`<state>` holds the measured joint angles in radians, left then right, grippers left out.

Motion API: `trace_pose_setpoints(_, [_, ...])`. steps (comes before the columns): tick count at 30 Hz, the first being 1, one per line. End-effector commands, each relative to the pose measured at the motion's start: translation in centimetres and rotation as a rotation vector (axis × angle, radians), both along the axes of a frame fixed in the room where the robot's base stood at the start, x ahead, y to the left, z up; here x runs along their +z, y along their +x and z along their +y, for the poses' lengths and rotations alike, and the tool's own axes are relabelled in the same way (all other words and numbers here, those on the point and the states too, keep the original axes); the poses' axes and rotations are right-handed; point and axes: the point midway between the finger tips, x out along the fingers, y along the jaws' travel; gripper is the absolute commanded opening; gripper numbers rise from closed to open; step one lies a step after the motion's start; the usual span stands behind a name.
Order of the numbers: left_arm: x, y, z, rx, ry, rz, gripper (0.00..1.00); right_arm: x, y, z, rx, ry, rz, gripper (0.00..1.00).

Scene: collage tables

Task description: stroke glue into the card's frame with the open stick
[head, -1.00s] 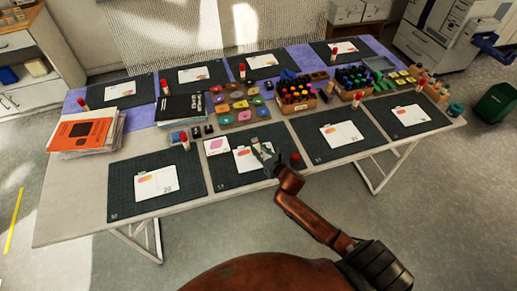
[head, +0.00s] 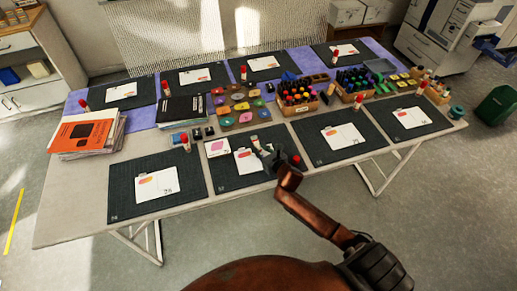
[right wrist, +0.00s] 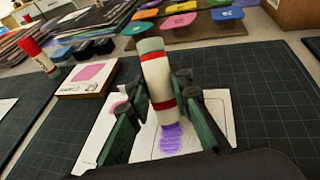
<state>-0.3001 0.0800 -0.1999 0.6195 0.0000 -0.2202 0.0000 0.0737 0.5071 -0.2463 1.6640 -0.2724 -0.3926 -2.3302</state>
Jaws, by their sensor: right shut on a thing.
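My right gripper (right wrist: 155,118) is shut on the open glue stick (right wrist: 158,80), a white tube with red bands. It holds the stick slightly tilted, lower end down over the white card (right wrist: 195,135). A purple glue patch (right wrist: 173,138) shows on the card just below the stick; whether the tip touches cannot be told. The card's thin outlined frame is partly hidden by the fingers. In the head view the card (head: 243,163) lies on the front middle mat, with my right gripper (head: 262,152) over its right part. My left gripper is out of view.
A red cap-like piece (head: 295,159) stands on the mat right of the gripper. A pink-square box (right wrist: 88,76) and a red-capped glue stick (right wrist: 38,54) stand left of the card. Marker crates (head: 298,95) and coloured pads (head: 240,105) lie behind. The mat's right side (right wrist: 270,100) is clear.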

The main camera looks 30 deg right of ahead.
Motion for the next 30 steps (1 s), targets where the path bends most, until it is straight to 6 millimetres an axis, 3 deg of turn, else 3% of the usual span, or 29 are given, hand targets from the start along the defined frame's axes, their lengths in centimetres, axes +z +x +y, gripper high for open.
trace_pose_setpoints(30, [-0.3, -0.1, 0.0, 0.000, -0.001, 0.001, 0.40, 0.0, 3.4, -1.0, 0.000, 0.000, 0.001, 0.00])
